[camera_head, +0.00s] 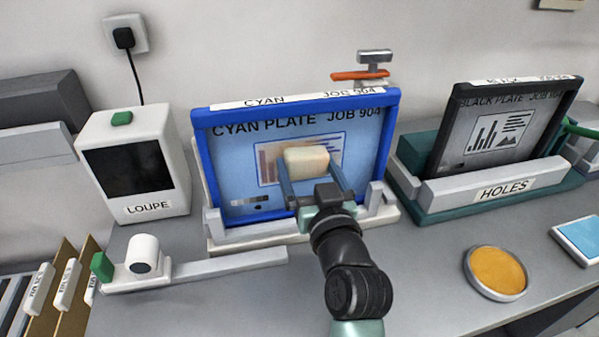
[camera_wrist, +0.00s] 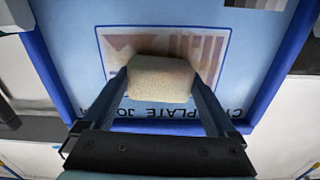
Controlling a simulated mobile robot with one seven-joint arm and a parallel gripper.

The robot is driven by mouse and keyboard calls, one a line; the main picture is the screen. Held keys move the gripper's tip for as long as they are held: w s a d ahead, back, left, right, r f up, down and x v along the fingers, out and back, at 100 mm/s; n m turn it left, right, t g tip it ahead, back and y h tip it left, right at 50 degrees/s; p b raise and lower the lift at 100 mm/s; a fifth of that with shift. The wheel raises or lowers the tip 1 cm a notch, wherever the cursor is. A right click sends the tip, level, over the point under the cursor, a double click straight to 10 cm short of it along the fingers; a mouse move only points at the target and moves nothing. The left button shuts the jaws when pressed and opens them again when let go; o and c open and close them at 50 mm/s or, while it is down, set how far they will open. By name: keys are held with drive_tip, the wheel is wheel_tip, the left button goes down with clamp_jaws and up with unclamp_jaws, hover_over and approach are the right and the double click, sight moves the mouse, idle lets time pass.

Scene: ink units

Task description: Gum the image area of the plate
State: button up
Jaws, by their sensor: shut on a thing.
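The cyan plate (camera_head: 229,166), labelled "CYAN PLATE JOB 904", stands upright in a blue frame (camera_head: 203,160) on a pale stand. Its image area (camera_head: 268,173) is an outlined rectangle near the middle, with a brownish smear inside; it also shows in the wrist view (camera_wrist: 118,46). My gripper (camera_head: 309,170) is shut on a cream sponge (camera_head: 307,159), which also shows in the wrist view (camera_wrist: 160,80). The sponge is in front of the image area and covers part of it. I cannot tell whether it touches the plate. A round dish of orange stuff (camera_head: 496,270) sits at the right.
The black plate (camera_head: 488,128) stands in a dark frame at right, behind a bar labelled "HOLES". A white loupe box (camera_head: 136,161) stands at left. A white roll (camera_head: 143,254) on a small base is front left. A blue pad (camera_head: 580,236) lies at far right.

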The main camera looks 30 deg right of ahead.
sight(260, 163)
drive_tip(key=shift+s+d+b, duration=0.3)
drive_tip(key=shift+d+b, duration=0.3)
drive_tip(key=shift+d, duration=0.45)
drive_tip(key=shift+s+d+b, duration=0.25)
drive_tip(key=shift+d+b, duration=0.35)
drive_tip(key=shift+d, duration=0.45)
drive_tip(key=shift+s+d+b, duration=0.3)
drive_tip(key=shift+d+b, duration=0.3)
drive_tip(key=shift+d, duration=0.45)
drive_tip(key=shift+w+a+r+p, duration=0.1)
drive_tip(key=shift+w+a+p, duration=0.45)
drive_tip(key=shift+a, duration=0.9)
drive_tip(key=shift+w+a+f+p, duration=0.1)
drive_tip(key=shift+w+a+p, duration=0.15)
drive_tip(key=shift+a+p, duration=0.85)
drive_tip(key=shift+w+a+r+p, duration=0.1)
drive_tip(key=shift+w+a+p, duration=0.3)
drive_tip(key=shift+a, duration=1.35)
drive_tip(key=shift+w+a+p, duration=0.25)
drive_tip(key=shift+a+p, duration=0.35)
drive_tip(key=shift+a, duration=0.3)
drive_tip(key=shift+w+a+p, duration=0.25)
drive_tip(key=shift+a+p, duration=0.3)
drive_tip(key=shift+a, duration=0.35)
drive_tip(key=shift+w+a+p, duration=0.2)
drive_tip(key=shift+a+p, duration=0.15)
drive_tip(key=shift+a, duration=0.4)
drive_tip(key=shift+s, duration=0.1)
drive_tip(key=shift+p+v, duration=0.85)
drive_tip(key=shift+v, duration=2.1)
